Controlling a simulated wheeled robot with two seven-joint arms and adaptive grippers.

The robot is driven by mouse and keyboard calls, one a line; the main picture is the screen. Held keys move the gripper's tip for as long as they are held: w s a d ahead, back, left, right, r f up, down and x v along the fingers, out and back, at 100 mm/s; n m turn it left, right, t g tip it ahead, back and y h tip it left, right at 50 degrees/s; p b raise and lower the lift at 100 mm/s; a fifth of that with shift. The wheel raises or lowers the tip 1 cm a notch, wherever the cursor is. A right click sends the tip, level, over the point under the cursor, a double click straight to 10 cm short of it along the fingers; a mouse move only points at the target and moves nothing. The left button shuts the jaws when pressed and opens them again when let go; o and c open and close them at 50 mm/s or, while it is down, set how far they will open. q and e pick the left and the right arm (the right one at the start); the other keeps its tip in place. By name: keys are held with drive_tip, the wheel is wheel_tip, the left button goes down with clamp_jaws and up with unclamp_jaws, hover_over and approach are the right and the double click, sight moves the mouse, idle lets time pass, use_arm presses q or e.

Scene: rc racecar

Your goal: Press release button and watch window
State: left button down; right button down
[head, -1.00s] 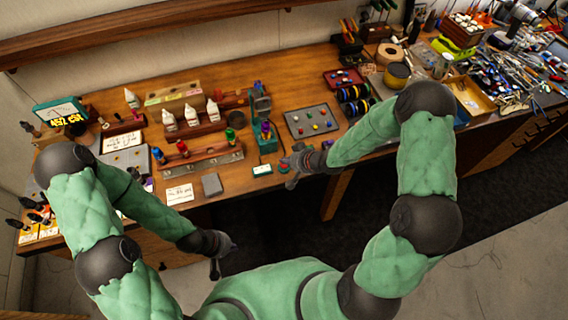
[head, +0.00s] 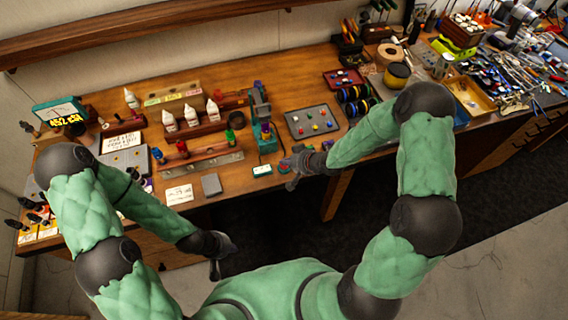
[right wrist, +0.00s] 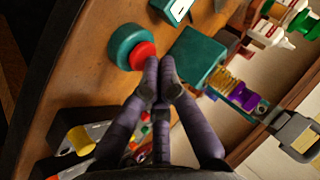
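The red button (right wrist: 143,55) sits on a round teal base (right wrist: 122,42) near the table edge. In the head view my right gripper covers most of it. My right gripper (right wrist: 161,73) has its fingers together and empty; its tips are right beside the red button, and I cannot tell whether they touch it. It also shows in the head view (head: 291,184). A small teal box with a white face (head: 262,170), possibly the window, lies left of my right gripper; its face is too small to read. My left gripper (head: 215,270) hangs in front of the table, away from everything.
A teal machine (head: 267,141) stands behind the small box. A grey panel with coloured knobs (head: 313,122) lies behind my right gripper. A white card (head: 179,194) and a grey block (head: 212,184) lie to the left. White bottles (head: 191,116) stand further back.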

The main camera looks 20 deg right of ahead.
drive_tip(key=shift+r+p, duration=0.85)
drive_tip(key=shift+r, duration=0.15)
wheel_tip(320, 180, up, 5)
drive_tip(key=p, duration=0.4)
drive_tip(key=shift+p, duration=0.35)
